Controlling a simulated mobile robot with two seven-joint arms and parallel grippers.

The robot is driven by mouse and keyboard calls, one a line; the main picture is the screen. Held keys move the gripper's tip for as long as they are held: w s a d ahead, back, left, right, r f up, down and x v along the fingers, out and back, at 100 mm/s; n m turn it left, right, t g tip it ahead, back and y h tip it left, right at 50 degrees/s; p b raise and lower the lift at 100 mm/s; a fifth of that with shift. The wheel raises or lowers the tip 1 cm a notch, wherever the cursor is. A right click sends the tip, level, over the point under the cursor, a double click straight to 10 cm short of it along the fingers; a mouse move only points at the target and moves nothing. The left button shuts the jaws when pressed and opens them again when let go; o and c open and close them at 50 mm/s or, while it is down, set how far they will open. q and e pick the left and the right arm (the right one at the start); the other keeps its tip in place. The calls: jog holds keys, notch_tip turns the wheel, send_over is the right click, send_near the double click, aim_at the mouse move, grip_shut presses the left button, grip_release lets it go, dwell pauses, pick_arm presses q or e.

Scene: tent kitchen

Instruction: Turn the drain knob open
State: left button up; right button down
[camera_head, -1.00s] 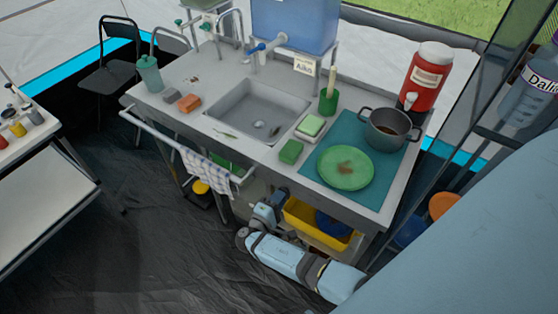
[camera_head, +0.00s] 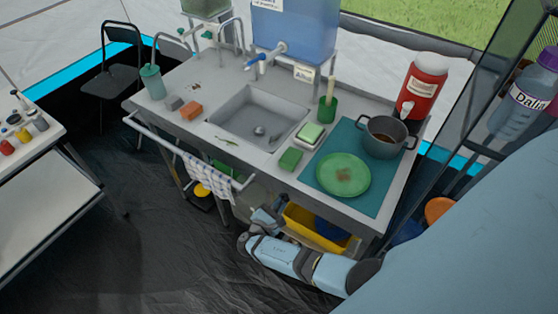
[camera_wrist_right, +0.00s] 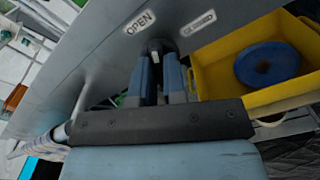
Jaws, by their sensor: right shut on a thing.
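The drain knob (camera_wrist_right: 156,45) shows in the right wrist view as a small dark piece at the fingertips, under the front panel of the sink counter. A label reading OPEN (camera_wrist_right: 140,22) is on the panel above left of it. A second label (camera_wrist_right: 198,23) to the right is too blurred to read. My right gripper (camera_wrist_right: 161,68) is shut on the knob, and its fingers hide most of it. In the head view my right gripper (camera_head: 266,217) is below the counter's front edge; the knob is hidden there. The sink basin (camera_head: 238,108) is above. My left gripper is not in view.
A yellow bin (camera_head: 294,222) holding a blue round thing (camera_head: 331,228) is beside the right gripper. A checkered towel (camera_head: 207,180) hangs from the front rail (camera_head: 165,150) to the left. A green plate (camera_head: 330,168) and a pot (camera_head: 378,145) stand on the counter.

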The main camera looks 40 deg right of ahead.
jog(key=n+p, duration=0.2)
jog(key=n, duration=0.3)
jog(key=shift+w+d+r, duration=0.1)
dwell(0.4)
jog(key=c, duration=1.2)
grip_release()
